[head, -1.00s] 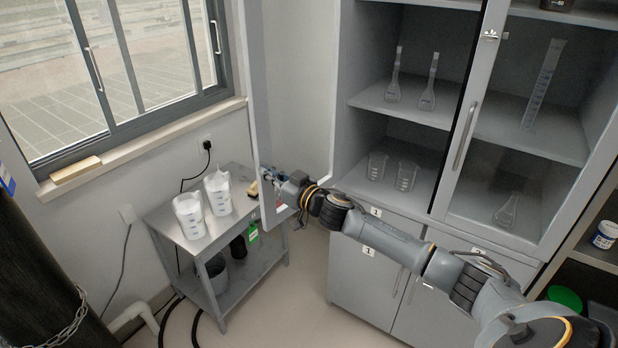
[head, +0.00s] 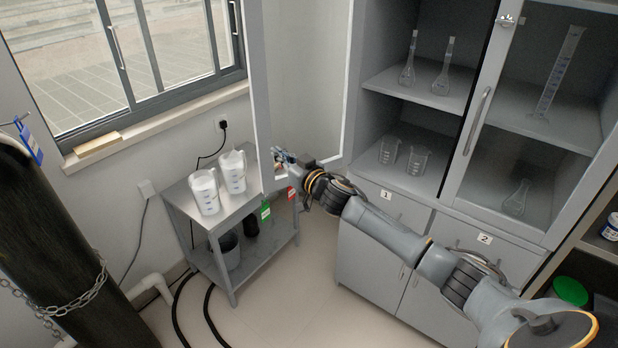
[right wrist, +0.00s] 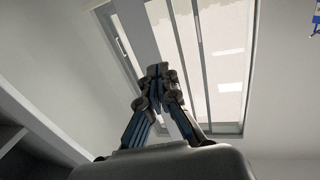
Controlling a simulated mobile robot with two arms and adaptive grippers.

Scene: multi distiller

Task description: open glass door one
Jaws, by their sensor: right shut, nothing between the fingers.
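Glass door one (head: 262,100) of the grey cabinet is swung wide open to the left, with its grey frame standing out toward the small bench. The left compartment behind it is uncovered. My right gripper (head: 279,154) is shut and empty at the lower part of the door, by its frame. I cannot tell whether it touches the door. In the right wrist view the fingertips (right wrist: 158,70) are together, with the window behind them. My left gripper is not in view.
A steel bench (head: 232,210) with two white measuring jugs stands left of the door. Glass door two (head: 490,120) is closed. Flasks (head: 443,72) and beakers (head: 412,158) stand on the open shelves. A dark cylinder (head: 45,240) with a chain stands at left. Floor in front is clear.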

